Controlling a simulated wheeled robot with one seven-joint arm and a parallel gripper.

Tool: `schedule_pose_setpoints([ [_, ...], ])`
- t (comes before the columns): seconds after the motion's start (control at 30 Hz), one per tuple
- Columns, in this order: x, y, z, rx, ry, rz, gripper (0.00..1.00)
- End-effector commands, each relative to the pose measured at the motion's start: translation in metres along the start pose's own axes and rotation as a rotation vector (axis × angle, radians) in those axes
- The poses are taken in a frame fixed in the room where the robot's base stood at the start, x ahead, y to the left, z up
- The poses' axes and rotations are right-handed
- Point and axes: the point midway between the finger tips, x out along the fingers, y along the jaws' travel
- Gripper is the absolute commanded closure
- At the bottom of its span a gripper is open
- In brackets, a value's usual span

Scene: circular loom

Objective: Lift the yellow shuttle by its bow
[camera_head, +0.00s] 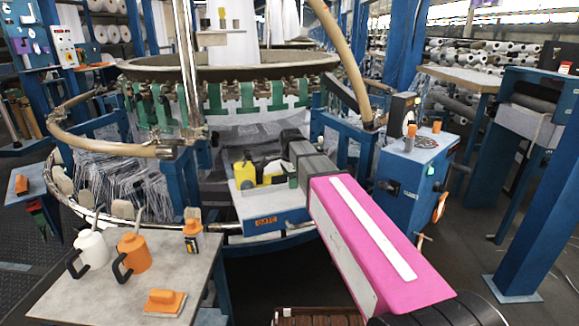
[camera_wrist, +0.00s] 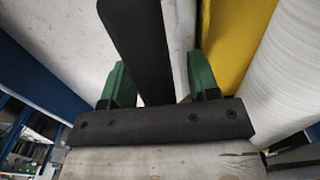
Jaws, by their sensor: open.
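The yellow shuttle (camera_head: 244,174) sits on the blue-sided platform (camera_head: 262,222) marked GATE, in front of the loom ring. In the head view my gripper (camera_head: 286,169) is at its right end, small and partly hidden by my wrist. In the wrist view my open gripper (camera_wrist: 157,78) has green fingers on either side of a black bar (camera_wrist: 138,40), which appears to be the shuttle's bow. A gap shows at the right finger; I cannot tell whether the left one touches. A yellow surface (camera_wrist: 235,40) lies to the right of the bar.
The loom ring (camera_head: 230,70) stands behind the platform. A grey table (camera_head: 95,275) at front left holds a white can (camera_head: 90,250), an orange can (camera_head: 134,252) and other small items. A blue cabinet (camera_head: 410,190) stands right of my arm.

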Motion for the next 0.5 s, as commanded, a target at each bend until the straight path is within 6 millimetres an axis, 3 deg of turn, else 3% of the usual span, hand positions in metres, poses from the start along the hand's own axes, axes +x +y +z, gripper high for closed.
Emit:
schedule_pose_setpoints([
  [0.03, -0.0001, 0.0000, 0.0000, 0.000, 0.000, 0.000, 0.45],
  [0.07, -0.0001, 0.0000, 0.0000, 0.000, 0.000, 0.000, 0.51],
  [0.2, -0.0002, 0.0000, 0.0000, 0.000, 0.000, 0.000, 0.97],
  [0.5, -0.0018, -0.0004, 0.0000, 0.000, 0.000, -0.002, 1.00],
])
